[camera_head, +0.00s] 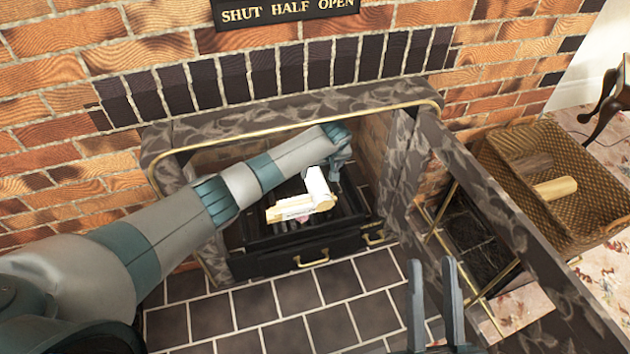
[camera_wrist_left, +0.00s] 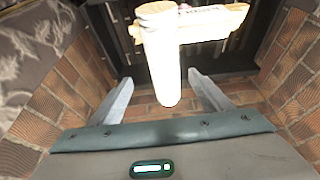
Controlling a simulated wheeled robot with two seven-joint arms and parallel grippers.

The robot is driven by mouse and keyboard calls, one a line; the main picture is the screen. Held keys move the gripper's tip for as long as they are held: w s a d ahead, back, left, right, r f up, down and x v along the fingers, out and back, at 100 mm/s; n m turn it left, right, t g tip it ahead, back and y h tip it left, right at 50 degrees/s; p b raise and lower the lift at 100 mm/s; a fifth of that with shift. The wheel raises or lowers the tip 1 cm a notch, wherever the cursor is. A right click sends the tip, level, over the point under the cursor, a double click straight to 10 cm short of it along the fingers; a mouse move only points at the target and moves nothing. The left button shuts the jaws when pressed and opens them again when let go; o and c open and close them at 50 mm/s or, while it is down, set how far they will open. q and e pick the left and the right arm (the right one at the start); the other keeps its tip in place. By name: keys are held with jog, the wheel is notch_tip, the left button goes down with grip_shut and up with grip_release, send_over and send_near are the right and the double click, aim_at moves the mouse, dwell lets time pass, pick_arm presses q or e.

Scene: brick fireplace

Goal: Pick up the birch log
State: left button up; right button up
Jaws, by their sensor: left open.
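The pale birch log (camera_head: 317,184) lies in the fireplace, on or against a yellowish split log (camera_head: 288,207) above the grate. In the left wrist view the birch log (camera_wrist_left: 160,50) appears as a white cylinder, its near end reaching between the fingertips. My left gripper (camera_head: 334,170) is inside the fireplace opening beside the birch log, its fingers partly hidden in the head view. In the wrist view my left gripper (camera_wrist_left: 160,77) is open, with a finger on each side of the log. My right gripper (camera_head: 434,268) is open and empty in front of the hearth.
The fireplace's marble frame (camera_head: 290,117) and brick walls closely surround my left arm. An open marble-edged door (camera_head: 480,190) stands to the right. Beyond it is a wicker basket (camera_head: 510,195) holding logs (camera_head: 555,187). A black drawer front (camera_head: 275,262) sits below the grate.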

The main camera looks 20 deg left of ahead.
aim_at(315, 180)
pick_arm(q)
jog(key=shift+b+x, duration=0.45)
jog(key=shift+x, duration=0.5)
jog(key=shift+a+f, duration=0.1)
jog(key=shift+f, duration=0.1)
pick_arm(e)
jog(key=shift+w+d+r+t, duration=0.15)
jog(key=shift+d+r+t, duration=0.2)
jog(key=shift+r, duration=0.2)
jog(key=shift+w+d+r+t, duration=0.1)
jog(key=shift+d+r+t, duration=0.2)
jog(key=shift+r, duration=0.25)
